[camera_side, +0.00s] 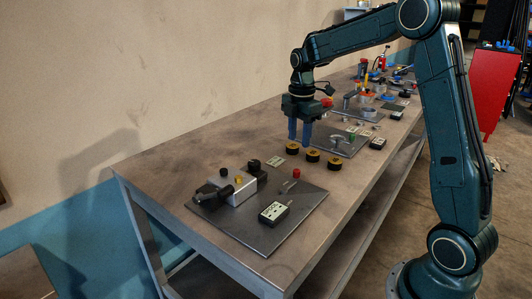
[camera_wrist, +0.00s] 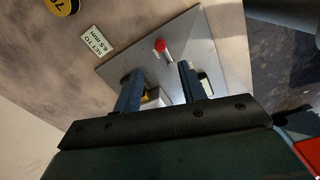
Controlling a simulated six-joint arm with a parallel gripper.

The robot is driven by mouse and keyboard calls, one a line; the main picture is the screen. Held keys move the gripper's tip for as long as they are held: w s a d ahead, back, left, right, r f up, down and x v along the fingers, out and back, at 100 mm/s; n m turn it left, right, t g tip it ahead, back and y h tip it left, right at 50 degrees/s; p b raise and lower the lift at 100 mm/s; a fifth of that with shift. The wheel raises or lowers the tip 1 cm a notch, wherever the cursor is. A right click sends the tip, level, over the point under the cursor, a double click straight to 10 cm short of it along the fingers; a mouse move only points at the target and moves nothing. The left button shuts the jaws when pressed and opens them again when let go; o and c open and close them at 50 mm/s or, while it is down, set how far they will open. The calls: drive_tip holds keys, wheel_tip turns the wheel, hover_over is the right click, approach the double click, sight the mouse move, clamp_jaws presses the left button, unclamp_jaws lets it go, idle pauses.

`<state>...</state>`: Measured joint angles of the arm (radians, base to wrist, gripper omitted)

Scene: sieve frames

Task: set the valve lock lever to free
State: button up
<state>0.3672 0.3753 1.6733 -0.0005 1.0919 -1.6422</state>
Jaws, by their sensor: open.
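A small lever with a red knob (camera_side: 296,173) stands on the near dark metal plate (camera_side: 240,234); I take it for the valve lock lever. In the wrist view its red knob (camera_wrist: 160,45) shows ahead of and between my fingers, apart from them. My gripper (camera_side: 299,140) is open and empty, fingers pointing down, above the table beyond the plate and near the black and yellow discs. In the wrist view my gripper (camera_wrist: 159,72) partly hides a grey block. Any free or locked marking is too small to read.
A grey block (camera_side: 235,192) with black handle and yellow knob sits left on the plate. A black box with a pale label (camera_side: 273,212) is at the right. Several black and yellow discs (camera_side: 312,155) and a "SET TO 45 mm" card (camera_wrist: 98,40) lie beyond. More plates follow farther back.

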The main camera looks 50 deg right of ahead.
drive_tip(key=shift+r, duration=1.65)
drive_tip(key=s+a+r+m+t, duration=0.3)
drive_tip(key=s+a+r+m, duration=0.4)
drive_tip(key=s+a, duration=0.35)
drive_tip(key=s+a+f+m+t, duration=0.1)
drive_tip(key=s+a+m, duration=0.2)
drive_tip(key=s, duration=0.4)
drive_tip(key=s+a+f+m+t, duration=0.1)
drive_tip(key=s+a+f+m, duration=0.1)
drive_tip(key=s+m, duration=0.2)
drive_tip(key=s, duration=0.3)
drive_tip(key=shift+a+m+t, duration=0.3)
drive_tip(key=shift+a, duration=0.1)
